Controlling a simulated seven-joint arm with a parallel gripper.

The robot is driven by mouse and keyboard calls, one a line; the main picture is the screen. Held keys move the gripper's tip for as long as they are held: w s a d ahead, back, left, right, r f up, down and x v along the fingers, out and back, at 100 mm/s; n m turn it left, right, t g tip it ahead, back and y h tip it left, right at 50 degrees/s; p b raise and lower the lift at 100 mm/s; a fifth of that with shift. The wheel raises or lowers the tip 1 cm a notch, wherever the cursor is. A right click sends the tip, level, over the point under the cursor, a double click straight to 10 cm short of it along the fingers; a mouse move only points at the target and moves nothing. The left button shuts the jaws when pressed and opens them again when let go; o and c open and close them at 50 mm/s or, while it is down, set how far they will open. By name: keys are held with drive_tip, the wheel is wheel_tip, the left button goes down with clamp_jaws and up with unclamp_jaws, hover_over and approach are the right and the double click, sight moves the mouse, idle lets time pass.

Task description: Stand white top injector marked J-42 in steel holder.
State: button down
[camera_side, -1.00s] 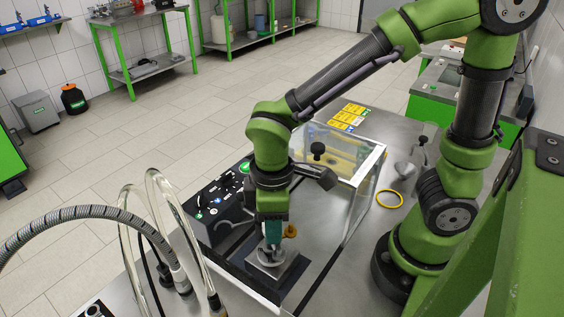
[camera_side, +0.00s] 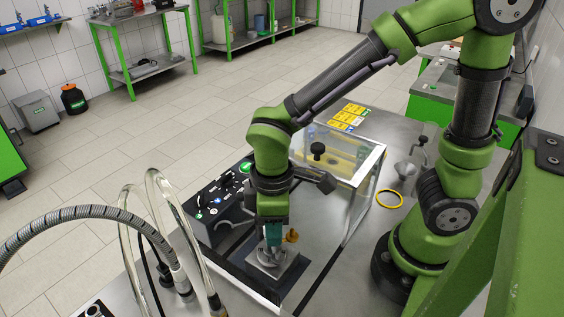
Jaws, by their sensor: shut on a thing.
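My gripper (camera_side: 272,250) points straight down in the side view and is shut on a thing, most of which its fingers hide. A small orange-brown part (camera_side: 291,236) sticks out just right of the fingers. I cannot read any J-42 mark or make out a white top. The fingertips are at or just above the holder. I cannot tell whether the held thing touches it or is inside it.
A clear-walled box with a black knob (camera_side: 317,149) stands close behind my gripper. A black control panel (camera_side: 213,206) is to the left. Clear hoses (camera_side: 163,200) and a ribbed hose rise at the front left. A yellow ring (camera_side: 389,198) lies on the right.

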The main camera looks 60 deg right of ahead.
drive_tip(key=shift+f, duration=0.15)
drive_tip(key=c, duration=0.7)
unclamp_jaws()
drive_tip(key=shift+r, duration=3.5)
drive_tip(key=s+d+r+m+t+y, duration=0.1)
drive_tip(key=d+r+m+t+y, duration=0.1)
drive_tip(key=d+r+m+t, duration=0.5)
drive_tip(key=d+m, duration=0.4)
drive_tip(key=shift+d+r+m, duration=0.2)
drive_tip(key=shift+d+m, duration=0.05)
drive_tip(key=shift+m, duration=0.15)
